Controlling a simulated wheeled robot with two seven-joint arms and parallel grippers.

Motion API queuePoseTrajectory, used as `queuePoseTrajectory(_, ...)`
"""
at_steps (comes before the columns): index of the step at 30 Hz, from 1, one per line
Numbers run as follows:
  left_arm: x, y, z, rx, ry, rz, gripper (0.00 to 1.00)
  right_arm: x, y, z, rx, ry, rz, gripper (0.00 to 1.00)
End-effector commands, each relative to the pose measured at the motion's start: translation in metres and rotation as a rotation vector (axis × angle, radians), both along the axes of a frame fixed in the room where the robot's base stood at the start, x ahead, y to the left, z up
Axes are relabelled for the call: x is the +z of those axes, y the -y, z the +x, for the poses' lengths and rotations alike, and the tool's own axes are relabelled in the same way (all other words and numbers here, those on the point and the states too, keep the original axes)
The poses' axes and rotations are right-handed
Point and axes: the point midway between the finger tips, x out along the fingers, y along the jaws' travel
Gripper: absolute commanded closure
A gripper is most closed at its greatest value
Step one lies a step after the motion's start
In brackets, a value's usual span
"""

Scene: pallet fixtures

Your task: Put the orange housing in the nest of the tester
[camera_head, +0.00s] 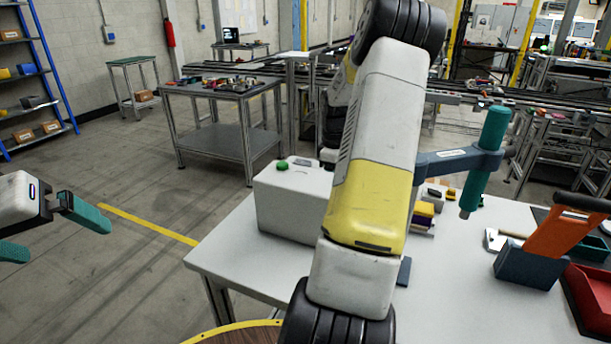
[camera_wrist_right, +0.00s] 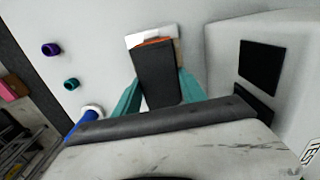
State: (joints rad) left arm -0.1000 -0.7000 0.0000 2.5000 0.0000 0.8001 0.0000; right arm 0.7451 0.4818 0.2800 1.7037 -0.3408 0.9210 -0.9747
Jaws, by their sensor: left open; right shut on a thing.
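My right gripper (camera_wrist_right: 160,88) is shut on a block between its teal fingers in the right wrist view. A dark face of the block is towards the camera, and an orange edge of the housing (camera_wrist_right: 155,42) shows at its far end. My right arm crosses the middle of the head view and hides this gripper there. My left gripper (camera_head: 82,222) is open and empty above the floor at the far left. The pale grey box with a green button, apparently the tester (camera_head: 285,205), stands on the white table, partly behind my right arm. I cannot make out its nest.
A teal tool (camera_head: 490,150) is held upright by a bracket right of my arm. A dark blue holder (camera_head: 530,265) with an orange and black piece and a red bin (camera_head: 590,290) stand at the right. The table's front left (camera_head: 240,260) is clear.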

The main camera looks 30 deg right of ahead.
Motion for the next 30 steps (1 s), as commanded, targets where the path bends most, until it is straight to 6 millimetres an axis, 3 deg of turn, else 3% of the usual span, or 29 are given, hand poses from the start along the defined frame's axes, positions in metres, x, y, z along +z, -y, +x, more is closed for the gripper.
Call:
queuePoseTrajectory(14, 0.0, 0.0, 0.0, 0.0, 0.0, 0.0, 0.0, -0.0045, 0.0002, 0.0001, 0.0, 0.001, -0.001, 0.97)
queuePoseTrajectory(15, 0.0, 0.0, 0.0, 0.0, 0.0, 0.0, 0.0, -0.0045, 0.0002, 0.0001, 0.0, 0.001, -0.001, 0.45)
queuePoseTrajectory(18, 0.0, 0.0, 0.0, 0.0, 0.0, 0.0, 0.0, -0.0044, 0.0002, 0.0001, 0.0, 0.001, -0.001, 0.26)
queuePoseTrajectory(30, 0.0, 0.0, 0.0, 0.0, 0.0, 0.0, 0.0, 0.0027, 0.0004, 0.0002, -0.001, 0.001, -0.001, 0.26)
